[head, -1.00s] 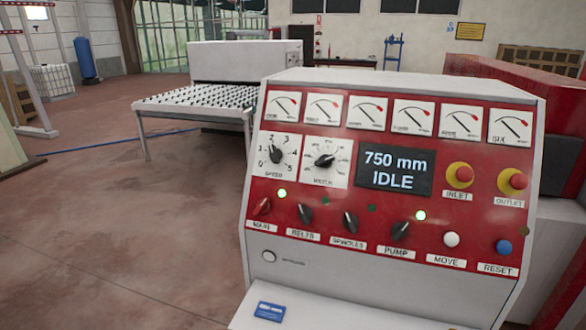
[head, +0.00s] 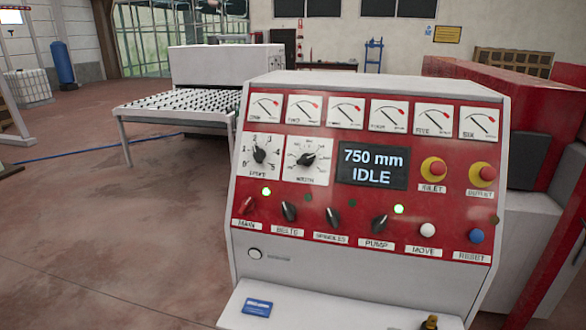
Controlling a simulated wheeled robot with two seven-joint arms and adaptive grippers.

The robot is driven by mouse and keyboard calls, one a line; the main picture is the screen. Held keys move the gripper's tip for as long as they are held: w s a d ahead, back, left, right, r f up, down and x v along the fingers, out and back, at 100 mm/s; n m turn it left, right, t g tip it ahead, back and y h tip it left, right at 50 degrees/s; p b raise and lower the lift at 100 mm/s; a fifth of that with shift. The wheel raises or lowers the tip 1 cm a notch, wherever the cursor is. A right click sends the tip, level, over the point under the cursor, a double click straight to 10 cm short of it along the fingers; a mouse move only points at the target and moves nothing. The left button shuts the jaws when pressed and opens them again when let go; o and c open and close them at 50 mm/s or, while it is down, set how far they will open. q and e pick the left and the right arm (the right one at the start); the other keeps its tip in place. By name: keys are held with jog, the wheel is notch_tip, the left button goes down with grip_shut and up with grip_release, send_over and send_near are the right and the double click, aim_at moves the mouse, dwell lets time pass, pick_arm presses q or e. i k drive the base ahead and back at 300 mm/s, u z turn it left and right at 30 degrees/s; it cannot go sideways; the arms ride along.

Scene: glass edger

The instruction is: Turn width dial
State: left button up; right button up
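The width dial (head: 306,159) is a black knob on a white square scale, on the red front of the grey-white control console. It sits right of the similar speed dial (head: 260,155) and left of the dark display (head: 372,166), which reads "750 mm IDLE". Nothing touches the width dial. A small dark and brass-coloured piece (head: 430,322) shows at the bottom edge, over the console's lower ledge. It looks like the tip of my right gripper, but too little shows to tell its opening. My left gripper is out of view.
Below the dials are the switches main (head: 247,206), belts, spindles and pump, with white move (head: 427,230) and blue reset (head: 476,236) buttons. Red inlet (head: 433,170) and outlet (head: 482,176) stop buttons are at right. A blue card (head: 257,307) lies on the ledge.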

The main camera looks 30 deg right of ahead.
aim_at(306, 159)
jog(key=k, duration=0.55)
jog(key=z, duration=0.9)
jog(key=i, duration=0.55)
jog(key=z, duration=0.05)
